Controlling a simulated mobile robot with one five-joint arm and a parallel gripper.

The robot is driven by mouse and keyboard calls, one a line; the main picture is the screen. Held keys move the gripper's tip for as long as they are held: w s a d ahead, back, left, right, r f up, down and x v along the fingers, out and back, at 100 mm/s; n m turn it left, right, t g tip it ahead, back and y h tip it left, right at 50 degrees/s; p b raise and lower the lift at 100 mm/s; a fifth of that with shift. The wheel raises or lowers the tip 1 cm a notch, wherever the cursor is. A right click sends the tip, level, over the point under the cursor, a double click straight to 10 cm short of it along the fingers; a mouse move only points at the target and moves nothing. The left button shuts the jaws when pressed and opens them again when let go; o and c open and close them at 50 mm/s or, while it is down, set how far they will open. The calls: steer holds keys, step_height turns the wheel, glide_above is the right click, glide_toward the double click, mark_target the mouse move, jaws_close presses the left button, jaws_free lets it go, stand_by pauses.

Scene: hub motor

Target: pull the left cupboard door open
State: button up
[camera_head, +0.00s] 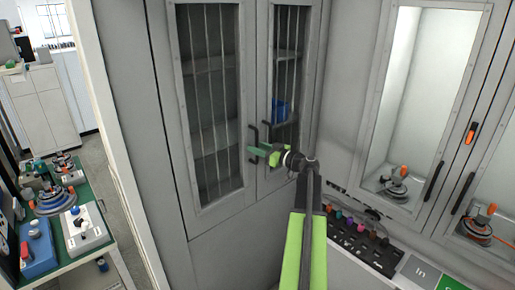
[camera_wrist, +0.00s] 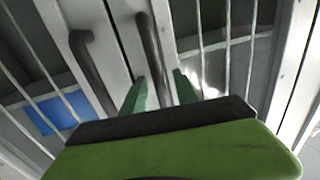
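The left cupboard door (camera_head: 176,130) is grey with a barred glass panel and looks shut, flush with the right door (camera_head: 262,55). Its dark upright bar handle (camera_head: 253,133) is near its right edge. My gripper (camera_head: 257,151), with green fingers, is at the lower part of this handle. In the wrist view the picture is turned over, and the left door's handle (camera_wrist: 150,45) runs down between my fingers (camera_wrist: 159,84). The fingers are apart, with a small gap beside the bar. The right door's handle (camera_wrist: 88,60) is outside them. The lower handle end is hidden.
A blue object (camera_head: 281,111) stands behind the right door's glass. Lit cabinets (camera_head: 425,80) and a row of coloured knobs (camera_head: 352,222) are at right. A green-topped bench (camera_head: 88,195) with devices is at far left, past a white wall edge (camera_head: 105,130).

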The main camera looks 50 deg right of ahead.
jaws_close()
steer(key=shift+d, duration=0.1)
stand_by(1.3)
